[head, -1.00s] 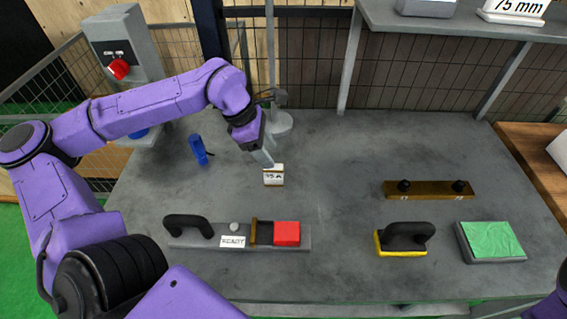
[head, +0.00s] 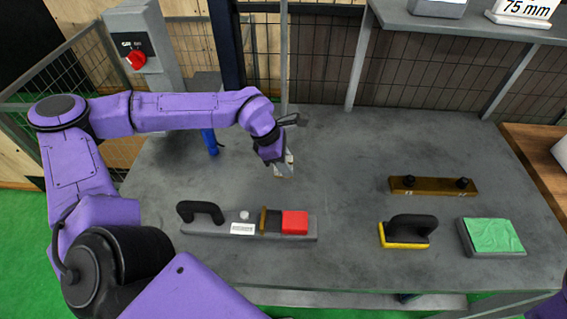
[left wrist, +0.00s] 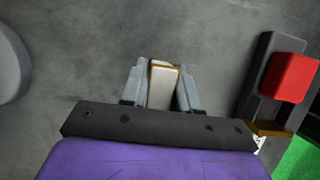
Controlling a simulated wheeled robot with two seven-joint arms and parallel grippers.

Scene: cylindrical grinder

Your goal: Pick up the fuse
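The fuse is a small pale block with brass-coloured ends (head: 286,170), on the grey table behind the red block. My left gripper (head: 284,166) is down at the fuse and hides much of it in the head view. In the left wrist view the fuse (left wrist: 163,86) lies between the two grey fingers of my left gripper (left wrist: 162,80), one finger on each side. The fingers are apart, with little room beside the fuse; whether they touch it is unclear. My right gripper is not in view.
A grey fixture with a black handle and red block (head: 295,222) lies in front of the fuse. A blue object (head: 210,142) stands behind left. A brass bar (head: 433,186), yellow-edged handled block (head: 408,231) and green-topped pad (head: 491,237) are at right. The middle table is clear.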

